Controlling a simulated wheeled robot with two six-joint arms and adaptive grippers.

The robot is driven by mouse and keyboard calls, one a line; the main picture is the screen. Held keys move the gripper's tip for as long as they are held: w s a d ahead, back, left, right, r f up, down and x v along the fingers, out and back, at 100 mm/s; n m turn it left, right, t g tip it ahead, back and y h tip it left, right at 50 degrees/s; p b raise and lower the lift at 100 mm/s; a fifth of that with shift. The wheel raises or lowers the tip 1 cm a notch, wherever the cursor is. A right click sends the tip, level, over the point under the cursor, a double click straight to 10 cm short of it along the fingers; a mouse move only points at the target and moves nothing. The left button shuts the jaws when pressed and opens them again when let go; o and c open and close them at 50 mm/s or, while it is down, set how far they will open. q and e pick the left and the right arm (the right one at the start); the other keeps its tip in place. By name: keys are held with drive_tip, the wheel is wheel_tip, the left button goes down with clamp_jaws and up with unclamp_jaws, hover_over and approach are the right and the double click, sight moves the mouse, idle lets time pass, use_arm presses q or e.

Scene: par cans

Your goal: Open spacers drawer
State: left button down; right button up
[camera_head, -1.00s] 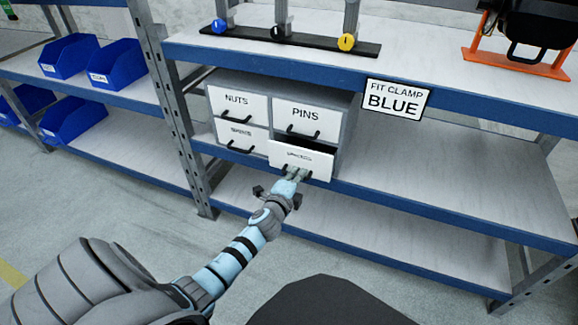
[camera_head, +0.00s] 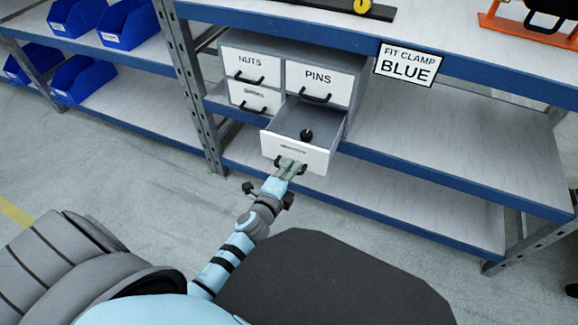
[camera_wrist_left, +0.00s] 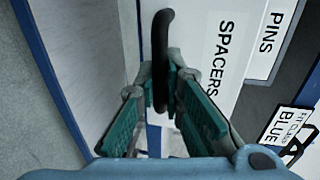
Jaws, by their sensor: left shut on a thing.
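The spacers drawer (camera_head: 298,150) is the lower right drawer of a grey four-front cabinet (camera_head: 352,105). It is pulled well out, and a small black object (camera_head: 306,135) lies inside it. My left gripper (camera_head: 289,166) is shut on the black handle of this drawer. In the left wrist view the green-padded fingers of the gripper (camera_wrist_left: 165,105) stand on both sides of the dark handle (camera_wrist_left: 161,60), beside the white front lettered SPACERS (camera_wrist_left: 205,55). My right gripper is not in view.
The nuts drawer (camera_head: 250,64), the pins drawer (camera_head: 319,80) and the lower left drawer (camera_head: 254,97) are closed. Blue bins (camera_head: 82,78) stand on the left rack. The floor in front is clear.

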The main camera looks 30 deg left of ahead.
use_arm(q)
drive_tip(key=c, duration=2)
unclamp_jaws()
drive_tip(key=shift+o, duration=0.2)
drive_tip(key=v, duration=1.2)
